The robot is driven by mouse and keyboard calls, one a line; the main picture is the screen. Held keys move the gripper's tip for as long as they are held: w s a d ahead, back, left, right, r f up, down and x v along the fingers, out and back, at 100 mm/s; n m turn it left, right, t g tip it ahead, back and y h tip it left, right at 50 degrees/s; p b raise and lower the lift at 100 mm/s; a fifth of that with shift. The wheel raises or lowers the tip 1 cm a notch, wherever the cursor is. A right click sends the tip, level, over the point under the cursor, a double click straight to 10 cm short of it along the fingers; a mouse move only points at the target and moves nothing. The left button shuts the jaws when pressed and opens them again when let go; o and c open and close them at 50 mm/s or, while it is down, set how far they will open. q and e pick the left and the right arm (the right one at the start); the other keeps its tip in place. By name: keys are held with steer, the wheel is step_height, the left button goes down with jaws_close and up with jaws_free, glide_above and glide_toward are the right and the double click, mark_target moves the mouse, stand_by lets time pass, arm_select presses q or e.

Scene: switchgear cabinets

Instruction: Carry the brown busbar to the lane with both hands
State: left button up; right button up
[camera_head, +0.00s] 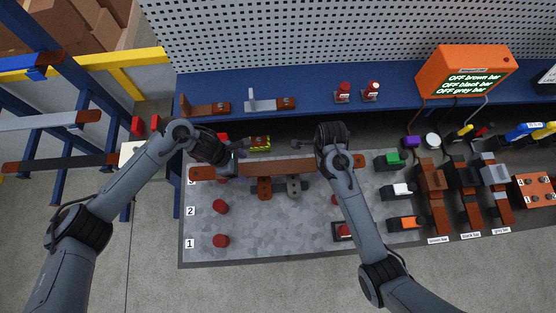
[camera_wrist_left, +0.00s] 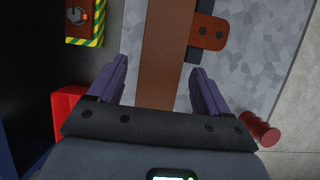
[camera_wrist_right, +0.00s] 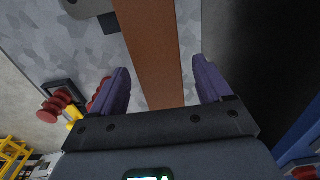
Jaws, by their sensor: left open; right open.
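The brown busbar (camera_head: 278,168) lies level along the row marked 3 at the back of the grey board (camera_head: 275,235). My left gripper (camera_head: 230,166) is over its left part. In the left wrist view the busbar (camera_wrist_left: 165,50) runs between the open, spread fingers (camera_wrist_left: 158,78), with gaps at both sides. My right gripper is mostly hidden behind its own wrist in the head view. In the right wrist view the busbar (camera_wrist_right: 150,45) passes between its open fingers (camera_wrist_right: 160,75), also with gaps. What supports the bar underneath is hidden.
Red insulators (camera_head: 220,206) stand in rows 1 and 2. A brown tab (camera_head: 264,187) and a grey tab (camera_head: 294,187) are by the bar's front edge. A yellow-black striped switch box (camera_head: 260,142) is behind it. An orange sign (camera_head: 465,84) reads OFF for all bars.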

steer(key=shift+r, duration=0.5)
step_height(320, 180, up, 7)
steer(key=shift+f, duration=0.2)
arm_select(q)
steer(key=v, duration=1.1)
steer(key=shift+s, duration=0.1)
